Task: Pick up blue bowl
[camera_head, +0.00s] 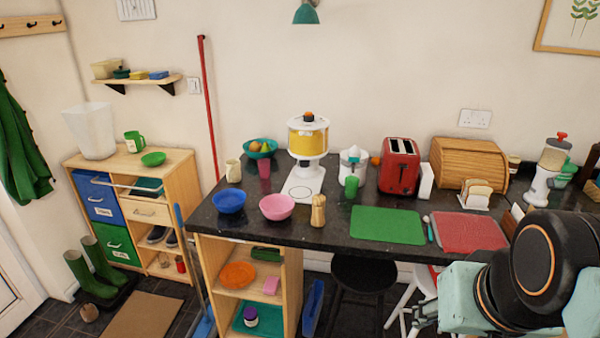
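The blue bowl (229,201) stands upright on the dark granite counter (330,222), near its left end. A pink bowl (277,207) stands close to its right. No gripper is near the blue bowl. My arm fills the lower right corner of the view. What looks like my gripper (425,315) shows at its left end, low in front of the counter and well to the right of the bowl. It is small and partly hidden, so I cannot tell whether it is open or shut.
A beige cup (233,171) and a pink cup (264,169) stand behind the bowls. A pepper mill (318,211) is right of the pink bowl. A white-based appliance (308,150) stands behind. A blue-handled broom (183,240) leans at the counter's left end.

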